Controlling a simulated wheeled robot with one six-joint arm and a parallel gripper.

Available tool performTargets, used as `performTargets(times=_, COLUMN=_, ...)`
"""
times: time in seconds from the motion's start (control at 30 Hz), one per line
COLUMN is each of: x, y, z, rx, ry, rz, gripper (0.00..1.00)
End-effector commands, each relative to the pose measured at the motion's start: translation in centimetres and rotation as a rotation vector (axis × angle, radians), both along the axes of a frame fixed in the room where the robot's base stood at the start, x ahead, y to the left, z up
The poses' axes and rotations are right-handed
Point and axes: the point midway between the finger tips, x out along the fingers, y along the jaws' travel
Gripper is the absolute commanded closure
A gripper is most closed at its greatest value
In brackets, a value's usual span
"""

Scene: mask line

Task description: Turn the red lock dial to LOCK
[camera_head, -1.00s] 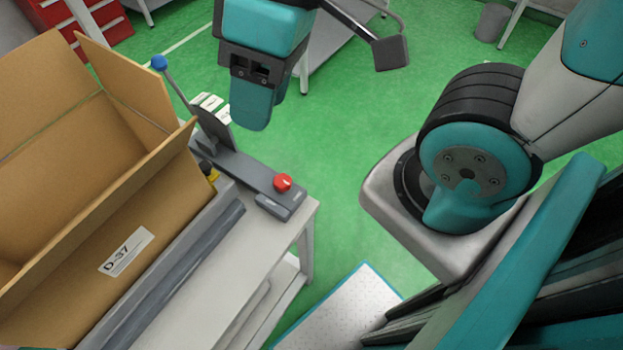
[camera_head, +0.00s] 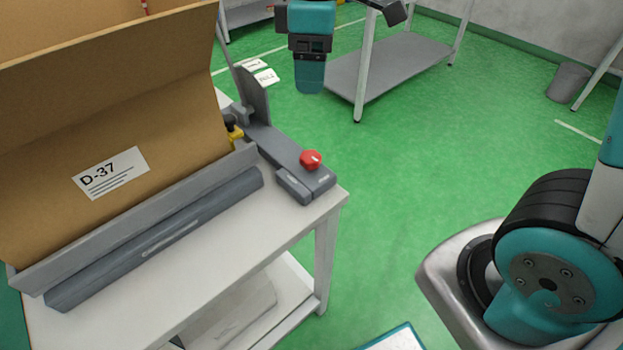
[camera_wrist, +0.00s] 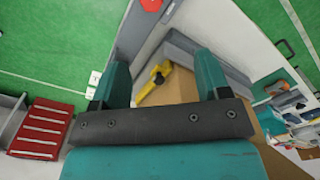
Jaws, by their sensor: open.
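The red lock dial (camera_head: 311,160) sits on top of a grey housing near the right end of the white table. A pale mark shows on the dial, but its setting is too small to read. Part of the dial also shows at the top edge of the wrist view (camera_wrist: 151,4). My gripper (camera_head: 310,86) hangs in the air beyond the dial in the head view, apart from it. In the wrist view its two teal fingers (camera_wrist: 160,76) stand wide apart with nothing held between them.
A cardboard box (camera_head: 205,120) marked D-37 stands on the white table (camera_head: 215,225), left of the dial. A grey lever plate (camera_head: 252,95) and a yellow part (camera_head: 233,130) are behind the dial. A grey shelf table (camera_head: 390,70) stands farther back. Green floor (camera_head: 420,160) is clear to the right.

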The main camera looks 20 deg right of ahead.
Motion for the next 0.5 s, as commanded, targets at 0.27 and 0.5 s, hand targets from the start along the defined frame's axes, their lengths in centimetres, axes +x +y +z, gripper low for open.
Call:
performTargets(times=0.27, x=1.5, y=-0.5, z=-3.1, rx=-0.03, ry=0.01, rz=0.043, gripper=0.31)
performTargets(times=0.5, x=1.4, y=-0.5, z=-8.1, rx=-0.03, ry=0.012, rz=0.042, gripper=0.31)
